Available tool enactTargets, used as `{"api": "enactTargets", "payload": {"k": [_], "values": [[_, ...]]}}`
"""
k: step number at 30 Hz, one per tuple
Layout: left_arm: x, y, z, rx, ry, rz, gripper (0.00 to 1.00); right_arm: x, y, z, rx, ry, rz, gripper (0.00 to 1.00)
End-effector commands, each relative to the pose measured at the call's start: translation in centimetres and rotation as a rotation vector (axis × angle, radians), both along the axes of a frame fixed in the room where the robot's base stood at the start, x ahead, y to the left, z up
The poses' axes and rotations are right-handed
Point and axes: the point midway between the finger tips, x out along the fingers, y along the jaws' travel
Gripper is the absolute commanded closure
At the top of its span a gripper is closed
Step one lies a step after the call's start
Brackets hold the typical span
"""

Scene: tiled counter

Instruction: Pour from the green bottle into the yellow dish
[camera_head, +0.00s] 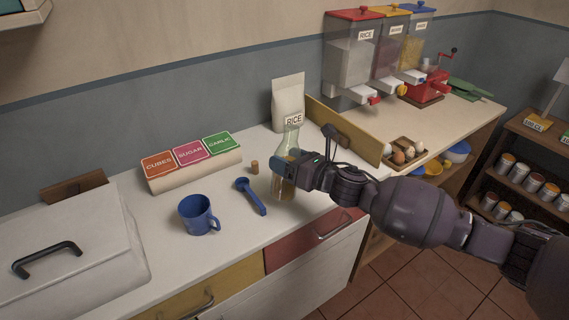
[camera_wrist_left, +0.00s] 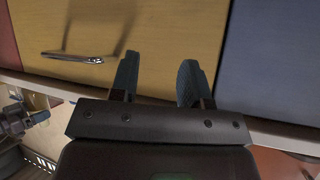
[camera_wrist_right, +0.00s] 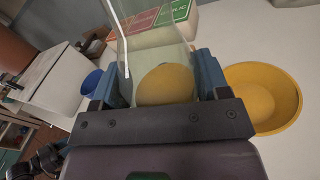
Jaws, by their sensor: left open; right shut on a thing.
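The green bottle (camera_head: 291,140) is clear greenish glass with amber contents low inside. My right gripper (camera_head: 284,167) is shut around its body, and the bottle is roughly upright; I cannot tell whether its base touches the counter. In the right wrist view the bottle (camera_wrist_right: 152,50) stands between the fingers (camera_wrist_right: 160,85). The yellow dish (camera_wrist_right: 283,97) lies on the white counter to the right of the fingers there; in the head view I cannot make it out on the counter. My left gripper (camera_wrist_left: 158,82) is open and empty before a yellow drawer front (camera_wrist_left: 160,30).
A blue mug (camera_head: 195,213), a blue scoop (camera_head: 252,197) and a cork (camera_head: 254,167) stand or lie left of the bottle. Behind are a label rack (camera_head: 195,170) and a rice bag (camera_head: 289,95). An egg carton (camera_head: 404,153) and dispensers (camera_head: 352,55) are at right.

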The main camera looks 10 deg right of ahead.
Motion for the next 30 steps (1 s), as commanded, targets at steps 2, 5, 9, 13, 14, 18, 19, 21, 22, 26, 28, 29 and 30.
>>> {"api": "enactTargets", "payload": {"k": [2,5,9,13,14,18,19,21,22,26,28,29,30], "values": [[0.0,0.0,-0.1,0.0,0.002,0.0,0.57,0.5,-0.3,0.3,0.015,0.014,0.001,0.72],[-0.1,0.0,-0.1,0.0,0.003,0.0,0.57,1.0,-0.7,0.4,0.033,0.036,0.001,0.72],[-0.2,0.0,-0.1,0.0,0.005,0.002,0.57,1.3,-1.0,0.1,0.068,0.076,0.001,0.72],[-0.2,0.0,-0.1,0.0,0.006,0.002,0.57,0.9,-0.6,-0.6,0.114,0.129,0.002,0.72],[-0.3,0.0,-0.1,0.0,0.006,0.002,0.57,0.8,-0.5,-0.8,0.125,0.143,0.002,0.72],[-0.3,0.1,0.3,0.0,0.005,0.002,0.57,0.2,-0.1,-1.0,0.186,0.216,0.003,0.72],[-0.2,0.1,0.5,0.0,0.004,0.003,0.57,0.1,0.0,-1.0,0.205,0.237,0.002,0.72],[-0.2,0.1,0.9,0.0,0.001,0.002,0.57,-0.2,0.3,-1.1,0.245,0.283,0.003,0.72],[-0.1,0.1,1.2,0.0,-0.001,0.002,0.57,-0.3,0.4,-1.0,0.258,0.299,0.003,0.72],[0.0,0.0,2.2,0.0,-0.008,0.002,0.57,-0.6,0.6,-0.3,0.304,0.355,0.003,0.72],[0.1,0.0,2.7,0.0,-0.011,0.002,0.57,-0.8,0.8,-0.1,0.331,0.387,0.003,0.72],[0.1,0.0,2.9,0.0,-0.012,0.002,0.57,-0.9,0.9,0.1,0.344,0.402,0.003,0.72],[0.1,0.0,2.8,0.0,-0.012,0.002,0.57,-1.0,0.9,-0.3,0.364,0.427,0.003,0.72]]}}
